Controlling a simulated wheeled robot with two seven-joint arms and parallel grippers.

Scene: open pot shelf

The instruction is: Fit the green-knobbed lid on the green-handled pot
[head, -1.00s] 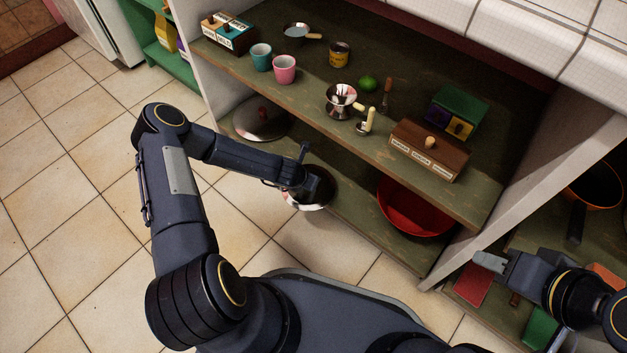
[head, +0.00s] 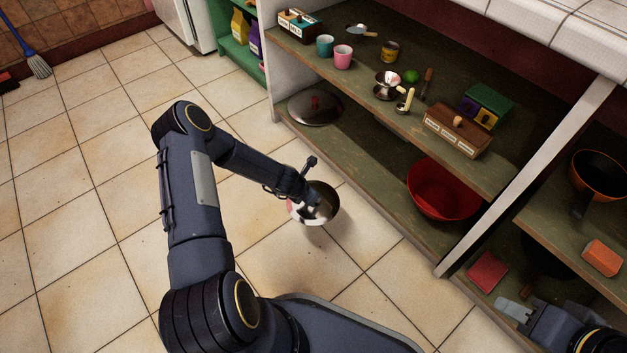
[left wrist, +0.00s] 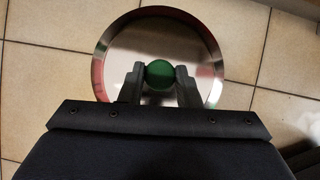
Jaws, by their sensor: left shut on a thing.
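The green-knobbed lid (head: 326,208) is a shiny round metal disc held in the air over the tiled floor, in front of the lower shelf. My left gripper (head: 311,199) is shut on its green knob. In the left wrist view the green knob (left wrist: 160,75) sits between the two fingers, with the metal disc of the lid (left wrist: 160,36) around and below it. My right gripper (head: 512,310) is at the lower right, near the right shelf bay; its jaw opening is unclear. I cannot make out the green-handled pot in any view.
A red-knobbed lid (head: 302,114) and a red bowl (head: 443,190) lie on the lower shelf (head: 375,150). Cups, a drawer box (head: 457,130) and small items fill the shelf above. A dark pan (head: 598,173) is at right.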

